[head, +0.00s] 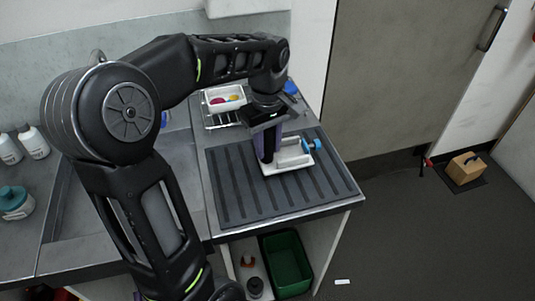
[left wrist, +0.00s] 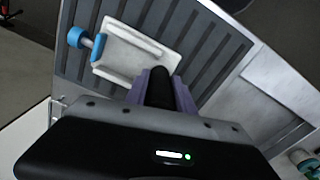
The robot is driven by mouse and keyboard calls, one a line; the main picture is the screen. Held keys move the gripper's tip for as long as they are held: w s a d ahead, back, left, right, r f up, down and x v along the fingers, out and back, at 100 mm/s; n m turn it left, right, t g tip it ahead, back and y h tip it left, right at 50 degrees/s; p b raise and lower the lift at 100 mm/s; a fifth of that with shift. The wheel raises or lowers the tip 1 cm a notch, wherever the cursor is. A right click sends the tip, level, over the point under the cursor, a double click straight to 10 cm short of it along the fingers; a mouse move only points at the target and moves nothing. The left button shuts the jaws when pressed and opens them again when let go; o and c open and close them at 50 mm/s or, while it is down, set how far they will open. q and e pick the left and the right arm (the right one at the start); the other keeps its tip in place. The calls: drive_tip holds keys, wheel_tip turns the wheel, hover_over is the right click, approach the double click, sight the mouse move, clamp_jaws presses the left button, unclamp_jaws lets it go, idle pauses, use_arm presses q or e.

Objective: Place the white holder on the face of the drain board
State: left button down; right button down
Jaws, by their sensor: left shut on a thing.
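The white holder (head: 288,167) is over the face of the dark ribbed drain board (head: 240,190), flat side down and roughly level. I cannot tell whether its underside touches the board. My left gripper (head: 268,153), with purple fingers, points down at the holder's left side and is shut on it. In the left wrist view the holder (left wrist: 128,50) lies just beyond the fingers (left wrist: 160,88), over the ribs of the drain board (left wrist: 200,40). A blue-ended piece (head: 312,144) sticks out at the holder's right side. My right gripper is not in view.
A white tray (head: 216,106) with coloured items sits on a wire rack behind the board. The sink basin (head: 178,165) is left of it, with bottles (head: 32,141) farther left. A green bin (head: 287,262) stands below the counter. The board's front is clear.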

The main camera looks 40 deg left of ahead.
sight(267, 156)
use_arm(q)
drive_tip(key=shift+f, duration=1.75)
drive_tip(key=shift+f, duration=0.1)
drive_tip(key=shift+f, duration=0.15)
drive_tip(key=c, duration=1.1)
unclamp_jaws()
wheel_tip(267, 156, up, 13)
drive_tip(key=shift+f+p, duration=0.2)
drive_tip(key=shift+p, duration=0.45)
drive_tip(key=shift+f, duration=0.1)
